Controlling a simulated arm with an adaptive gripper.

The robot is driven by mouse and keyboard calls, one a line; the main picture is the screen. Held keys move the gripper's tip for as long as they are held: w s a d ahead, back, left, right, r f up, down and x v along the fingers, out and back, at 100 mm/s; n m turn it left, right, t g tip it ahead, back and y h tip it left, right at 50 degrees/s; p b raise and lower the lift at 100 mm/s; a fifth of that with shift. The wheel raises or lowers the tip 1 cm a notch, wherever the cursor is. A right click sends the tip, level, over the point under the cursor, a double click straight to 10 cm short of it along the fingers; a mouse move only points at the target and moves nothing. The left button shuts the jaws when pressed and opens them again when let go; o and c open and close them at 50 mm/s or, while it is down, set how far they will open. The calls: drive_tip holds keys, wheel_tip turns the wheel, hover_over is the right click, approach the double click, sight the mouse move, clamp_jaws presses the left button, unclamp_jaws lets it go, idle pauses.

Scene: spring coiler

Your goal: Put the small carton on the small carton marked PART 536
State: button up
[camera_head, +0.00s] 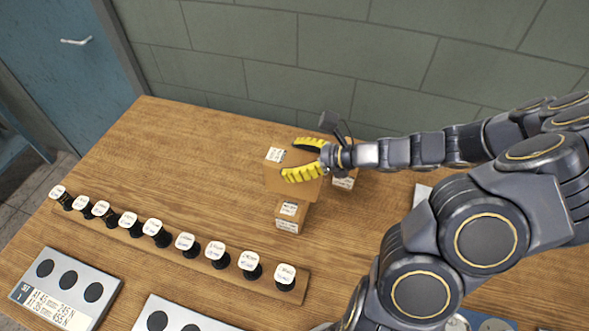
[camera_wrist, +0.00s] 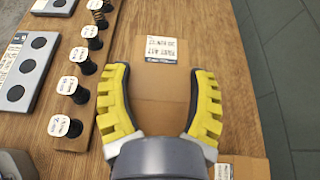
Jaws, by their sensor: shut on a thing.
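My gripper (camera_head: 291,160) reaches in from the right with its yellow-padded fingers closed around a small brown carton (camera_head: 272,180). The carton has a white label at its far left end. In the wrist view the same carton (camera_wrist: 162,84) lies between the fingers of my gripper (camera_wrist: 160,70). A second labelled carton (camera_head: 291,217) stands just in front of and below the held one. A third labelled carton (camera_head: 345,181) is to its right, partly hidden by my gripper. I cannot read PART 536 surely on any label, nor tell how high the held carton is.
A wooden strip (camera_head: 165,240) with several labelled black knobs or spools runs along the front left. Grey plates with dark round holes, one at the left (camera_head: 68,288), lie nearer me. The wooden table (camera_head: 175,130) is clear at the back left. A grey block wall (camera_head: 270,50) stands behind.

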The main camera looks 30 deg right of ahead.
drive_tip(key=shift+f, duration=1.65)
drive_tip(key=shift+f, duration=0.15)
drive_tip(key=o, duration=1.1)
